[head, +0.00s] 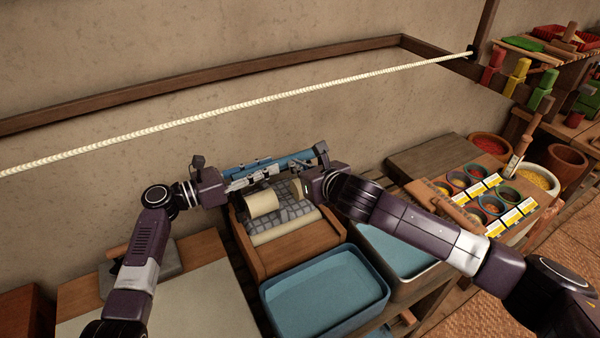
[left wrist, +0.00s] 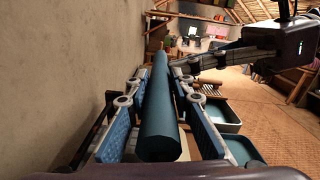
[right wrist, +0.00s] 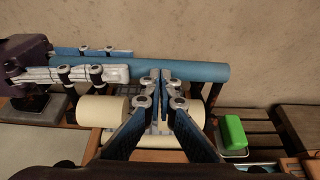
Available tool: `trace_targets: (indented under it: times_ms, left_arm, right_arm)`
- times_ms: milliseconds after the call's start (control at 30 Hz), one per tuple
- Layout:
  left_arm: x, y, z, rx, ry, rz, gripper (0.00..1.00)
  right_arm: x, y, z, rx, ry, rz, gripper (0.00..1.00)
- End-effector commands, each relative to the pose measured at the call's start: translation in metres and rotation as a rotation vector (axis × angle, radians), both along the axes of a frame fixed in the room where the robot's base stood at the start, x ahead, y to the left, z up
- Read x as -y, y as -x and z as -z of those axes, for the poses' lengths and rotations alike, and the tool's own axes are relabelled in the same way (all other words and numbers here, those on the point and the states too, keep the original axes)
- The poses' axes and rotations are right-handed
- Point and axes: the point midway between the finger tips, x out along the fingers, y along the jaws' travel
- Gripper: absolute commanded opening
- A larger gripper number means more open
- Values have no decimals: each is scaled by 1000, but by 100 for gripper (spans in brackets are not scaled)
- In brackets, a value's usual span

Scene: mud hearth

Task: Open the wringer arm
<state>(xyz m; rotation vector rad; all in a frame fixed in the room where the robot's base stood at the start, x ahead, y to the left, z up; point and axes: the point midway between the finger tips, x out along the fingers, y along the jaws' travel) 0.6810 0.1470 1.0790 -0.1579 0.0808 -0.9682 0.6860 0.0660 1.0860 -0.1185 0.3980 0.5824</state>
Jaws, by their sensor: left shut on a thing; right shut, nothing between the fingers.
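The wringer arm is a blue bar (head: 295,157) along the wall above the washing stand; it also shows in the left wrist view (left wrist: 160,118) and the right wrist view (right wrist: 195,70). My left gripper (head: 250,176) is shut on the bar, one finger along each side, seen in the left wrist view (left wrist: 160,78). My right gripper (right wrist: 161,78) is shut and empty, its tips close in front of the bar; I cannot tell whether they touch. Below the bar is a cream roller (head: 262,203), partly hidden by my right fingers in the right wrist view.
A blue basin (head: 325,295) stands in front of the wringer, with a second basin (head: 400,250) to its right. A green block (right wrist: 234,133) lies right of the roller. A rope (head: 240,105) crosses the wall above. A tray of small bowls (head: 450,212) stands further right.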

Motion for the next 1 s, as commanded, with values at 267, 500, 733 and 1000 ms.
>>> trace_targets:
  times_ms: [267,500,733,1000]
  left_arm:
    - [4,3,3,-4,-2,13,39]
    - [0,5,2,-3,-1,12,39]
    - [-31,26,3,-4,-4,9,39]
    - [-76,58,2,-3,-6,10,39]
  right_arm:
    - [1,-3,-4,8,-2,2,0]
    - [0,-2,-3,7,-1,2,0]
    - [1,-2,-3,6,-2,2,0]
    - [0,-2,-3,6,-2,2,0]
